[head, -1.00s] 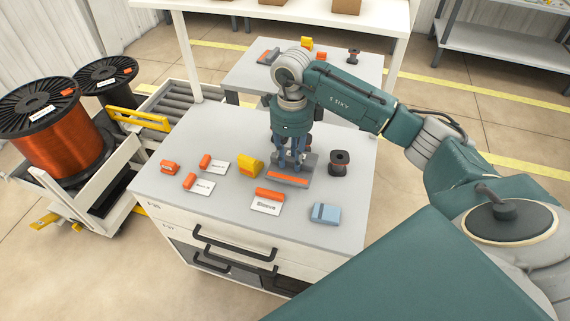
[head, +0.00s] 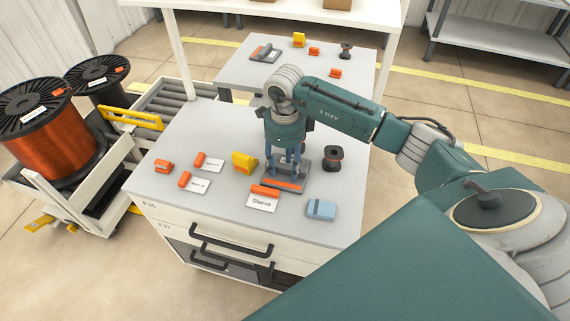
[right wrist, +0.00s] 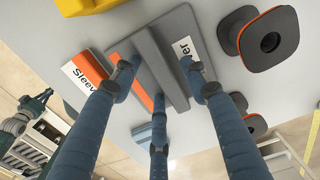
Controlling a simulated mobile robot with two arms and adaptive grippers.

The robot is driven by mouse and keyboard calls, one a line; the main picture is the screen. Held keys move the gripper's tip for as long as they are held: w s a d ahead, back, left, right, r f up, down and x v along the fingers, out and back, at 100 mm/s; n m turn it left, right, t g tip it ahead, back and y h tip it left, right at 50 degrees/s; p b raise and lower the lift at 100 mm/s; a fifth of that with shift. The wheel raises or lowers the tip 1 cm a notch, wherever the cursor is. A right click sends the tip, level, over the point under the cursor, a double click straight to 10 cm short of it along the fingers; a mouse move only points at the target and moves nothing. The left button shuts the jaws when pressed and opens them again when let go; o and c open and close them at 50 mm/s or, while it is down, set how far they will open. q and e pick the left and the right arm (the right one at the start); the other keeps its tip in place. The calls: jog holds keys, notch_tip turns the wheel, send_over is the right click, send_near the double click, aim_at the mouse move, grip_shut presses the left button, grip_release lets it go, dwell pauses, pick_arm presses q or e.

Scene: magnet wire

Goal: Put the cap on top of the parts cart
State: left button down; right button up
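I cannot tell by name which piece is the cap. A grey part (head: 284,187) with an upright ridge and an orange stripe is on the near drawer cart (head: 190,122), under my right gripper (head: 285,178). In the right wrist view, my right gripper's fingers (right wrist: 160,80) straddle the ridge of the grey part (right wrist: 170,72), with a gap seeming to show beside it. The fingers look open. My left gripper is out of view.
A yellow block (head: 244,162), a dark spool (head: 333,157), a blue box (head: 321,209) and several orange pieces stand around the part. A second table (head: 290,85) behind holds similar pieces. Wire reels (head: 45,135) stand at left.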

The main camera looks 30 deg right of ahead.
aim_at(285, 167)
jog(key=shift+r, duration=0.1)
jog(key=shift+r, duration=0.25)
notch_tip(285, 167, up, 12)
jog(key=b, duration=0.1)
jog(key=shift+f, duration=0.2)
dwell(0.4)
